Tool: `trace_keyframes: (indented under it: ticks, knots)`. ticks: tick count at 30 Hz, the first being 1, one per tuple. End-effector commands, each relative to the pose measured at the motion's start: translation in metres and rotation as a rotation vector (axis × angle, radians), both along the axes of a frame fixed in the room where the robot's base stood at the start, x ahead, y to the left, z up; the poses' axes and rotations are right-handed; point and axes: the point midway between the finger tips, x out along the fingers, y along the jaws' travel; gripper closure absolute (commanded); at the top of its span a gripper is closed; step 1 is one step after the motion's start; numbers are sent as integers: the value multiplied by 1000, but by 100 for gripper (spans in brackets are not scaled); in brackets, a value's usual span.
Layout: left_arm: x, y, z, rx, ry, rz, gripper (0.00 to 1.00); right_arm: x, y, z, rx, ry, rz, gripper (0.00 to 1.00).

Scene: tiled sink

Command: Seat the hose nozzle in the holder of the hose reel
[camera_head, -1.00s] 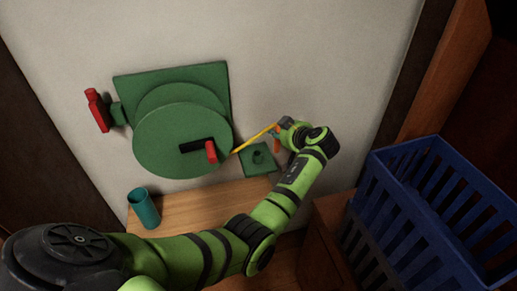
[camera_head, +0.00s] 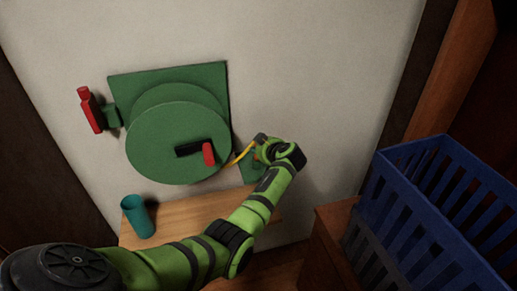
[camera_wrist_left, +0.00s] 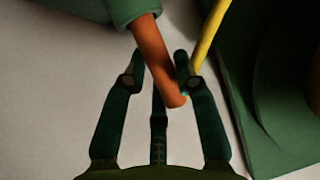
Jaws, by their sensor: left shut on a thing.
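The green hose reel (camera_head: 165,140) is fixed on the pale wall, with a red handle on its crank. The green holder plate (camera_head: 246,174) sits on the wall to its right, largely covered by my left gripper (camera_head: 259,150). In the left wrist view my left gripper (camera_wrist_left: 160,75) is shut on the orange nozzle (camera_wrist_left: 155,58). The nozzle is tilted, and its upper end meets the round green holder (camera_wrist_left: 133,10); I cannot tell whether it is inside. The yellow hose (camera_head: 243,154) runs from the reel to the gripper. My right gripper is not in view.
A red valve handle (camera_head: 91,110) sticks out left of the reel. A teal cup (camera_head: 138,217) stands on the wooden shelf (camera_head: 190,212) below. A blue slatted crate (camera_head: 430,210) is at the right. The wall right of my gripper is clear.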

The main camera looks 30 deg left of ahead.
Motion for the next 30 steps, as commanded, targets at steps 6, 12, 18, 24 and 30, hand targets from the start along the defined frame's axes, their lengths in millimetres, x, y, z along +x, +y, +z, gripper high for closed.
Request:
trace_keyframes:
  ticks: [6, 12, 18, 24, 30]
  knots:
    - [0, 0, 0, 0, 1, 0, 47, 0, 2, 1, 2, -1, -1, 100]
    - [0, -1, 0, 0, 1, 0, 47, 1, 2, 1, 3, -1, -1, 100]
    - [-4, -9, 5, 0, -1, -2, 47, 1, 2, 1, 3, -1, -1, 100]
    - [-19, -35, 20, -2, -4, -3, 47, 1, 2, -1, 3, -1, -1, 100]
    - [-38, -66, 40, -3, -3, -3, 47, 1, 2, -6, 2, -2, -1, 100]
